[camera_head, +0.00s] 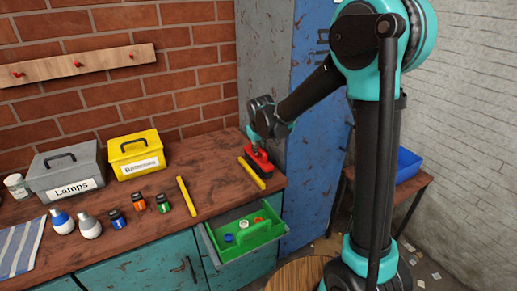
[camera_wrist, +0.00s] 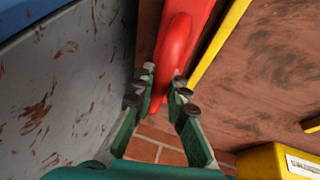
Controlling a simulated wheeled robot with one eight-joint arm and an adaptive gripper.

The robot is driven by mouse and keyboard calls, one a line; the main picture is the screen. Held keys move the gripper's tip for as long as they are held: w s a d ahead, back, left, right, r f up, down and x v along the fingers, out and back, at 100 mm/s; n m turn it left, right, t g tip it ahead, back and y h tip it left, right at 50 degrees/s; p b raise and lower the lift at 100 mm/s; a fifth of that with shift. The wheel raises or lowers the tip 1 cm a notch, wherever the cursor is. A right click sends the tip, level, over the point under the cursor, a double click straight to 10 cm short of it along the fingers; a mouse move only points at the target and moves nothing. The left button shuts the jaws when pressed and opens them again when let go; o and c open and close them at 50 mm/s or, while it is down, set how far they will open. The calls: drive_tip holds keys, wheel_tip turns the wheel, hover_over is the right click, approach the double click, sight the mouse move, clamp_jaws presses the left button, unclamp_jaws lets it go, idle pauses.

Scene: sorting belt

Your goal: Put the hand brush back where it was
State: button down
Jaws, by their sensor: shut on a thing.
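The red hand brush (camera_head: 260,163) is at the right end of the wooden workbench, just right of a yellow strip (camera_head: 251,173). It looks to be on or close above the bench top; I cannot tell which. My gripper (camera_head: 254,146) is above it, with its fingers around the brush's handle. In the wrist view, the red handle (camera_wrist: 179,45) runs between the two fingers of my gripper (camera_wrist: 166,92), which are shut on it. The yellow strip (camera_wrist: 218,42) runs beside the brush there. The bristles are hidden.
A second yellow strip (camera_head: 186,196) lies further left on the workbench (camera_head: 218,180), with bare wood between the strips. Several small bottles, a grey Lamps box (camera_head: 68,172) and a yellow box (camera_head: 137,155) stand left. A green tray (camera_head: 246,238) sits in an open drawer. A blue locker (camera_head: 305,150) stands close right.

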drive_tip(key=c, duration=1.5)
unclamp_jaws()
drive_tip(key=a+v, duration=0.1)
drive_tip(key=v, duration=1.1)
drive_tip(key=s+d+f+m, duration=0.2)
drive_tip(key=s+d+f, duration=0.15)
drive_tip(key=d, duration=0.45)
drive_tip(key=s+d+f+m, duration=0.25)
drive_tip(key=s+d, duration=0.25)
drive_tip(key=d, duration=0.4)
drive_tip(key=s+d+f+m, duration=0.1)
drive_tip(key=s+d+f, duration=0.3)
drive_tip(key=s, duration=0.3)
drive_tip(key=s+d+f+m, duration=0.1)
drive_tip(key=s+d+f, duration=0.4)
drive_tip(key=s, duration=0.1)
drive_tip(key=shift+s+f+m+g+h, duration=0.25)
drive_tip(key=shift+s+m+g+h, duration=0.1)
drive_tip(key=shift+g+h, duration=0.05)
